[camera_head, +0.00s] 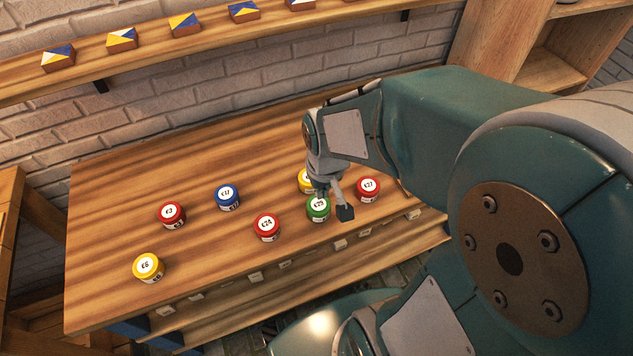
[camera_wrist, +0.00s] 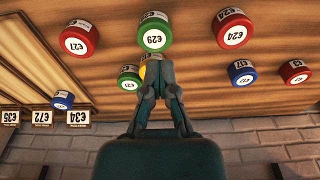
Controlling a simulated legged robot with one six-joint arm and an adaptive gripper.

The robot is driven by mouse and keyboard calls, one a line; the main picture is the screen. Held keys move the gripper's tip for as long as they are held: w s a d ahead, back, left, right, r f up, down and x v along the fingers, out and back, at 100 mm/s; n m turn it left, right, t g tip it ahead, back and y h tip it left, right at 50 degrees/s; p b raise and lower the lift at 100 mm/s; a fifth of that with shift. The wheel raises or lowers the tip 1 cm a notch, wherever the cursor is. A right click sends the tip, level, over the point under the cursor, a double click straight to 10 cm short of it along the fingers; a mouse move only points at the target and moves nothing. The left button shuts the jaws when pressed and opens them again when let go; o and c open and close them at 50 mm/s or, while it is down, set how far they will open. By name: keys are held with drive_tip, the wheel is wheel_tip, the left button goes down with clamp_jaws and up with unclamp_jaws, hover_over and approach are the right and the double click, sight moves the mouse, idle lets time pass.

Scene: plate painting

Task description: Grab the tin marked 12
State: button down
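No label clearly reads 12. The closest match is a blue tin (camera_head: 227,198) standing left of centre on the wooden counter; its small label looks like 12 or 17. It also shows in the wrist view (camera_wrist: 241,73), right of the fingers, label inverted. A second blue tin (camera_wrist: 62,100) stands at the left of the wrist view, its number unclear. My gripper (camera_head: 345,212) hangs over the counter's right part, near a green tin marked 29 (camera_head: 318,209) and well right of the first blue tin. In the wrist view its fingers (camera_wrist: 160,68) come together with nothing seen between them.
Red tins marked 27 (camera_head: 368,189), 24 (camera_head: 267,227) and 3 (camera_head: 171,215) and a yellow tin (camera_head: 148,268) share the counter (camera_head: 110,190). Another yellow tin (camera_head: 305,181) is partly hidden by my gripper. Another green tin (camera_wrist: 128,78) is beside my fingers. The counter's back left is clear.

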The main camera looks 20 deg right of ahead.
drive_tip(key=shift+c, duration=1.4)
unclamp_jaws()
wheel_tip(320, 180, up, 11)
drive_tip(key=s, duration=0.1)
drive_tip(key=shift+r, duration=0.2)
drive_tip(key=shift+o, duration=1.4)
drive_tip(key=shift+s+r, duration=0.1)
drive_tip(key=shift+r, duration=0.05)
drive_tip(key=g, duration=0.1)
approach(305, 186)
drive_tip(key=shift+w+d+m, duration=0.4)
drive_tip(key=shift+w+d, duration=0.35)
drive_tip(key=shift+w, duration=0.25)
drive_tip(key=f, duration=1.1)
drive_tip(key=shift+w+d+f, duration=0.15)
drive_tip(key=shift+w+d, duration=0.05)
drive_tip(key=shift+d, duration=0.05)
